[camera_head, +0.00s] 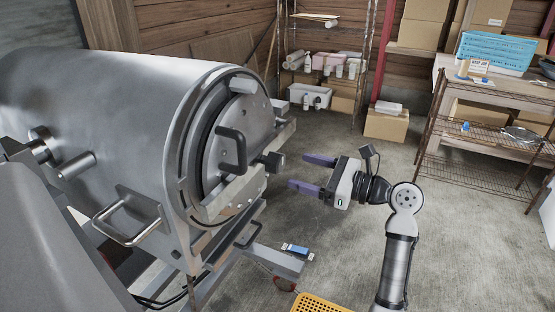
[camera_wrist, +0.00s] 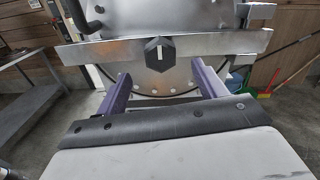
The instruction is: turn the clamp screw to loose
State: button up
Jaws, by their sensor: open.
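In the wrist view the knob (camera_wrist: 159,54) faces me, with a white mark pointing upright. My gripper (camera_head: 305,173) is open and empty, its purple fingers pointing left toward the knob with a gap between. In the wrist view the fingers (camera_wrist: 163,92) stand apart, one to each side of and below the knob, not touching it.
A black door handle (camera_head: 232,150) sits beside the knob. A metal beam with a blue-and-white item (camera_head: 296,249) juts out below. A yellow perforated basket (camera_head: 318,303) is at the bottom. Wire shelves (camera_head: 490,135) with a blue crate (camera_head: 495,52) stand right.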

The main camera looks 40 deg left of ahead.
aim_at(282, 165)
jog(key=p+x, duration=0.1)
jog(key=x, duration=0.6)
jog(key=shift+a, duration=0.3)
jog(key=shift+c, duration=0.4)
jog(key=c, duration=0.9)
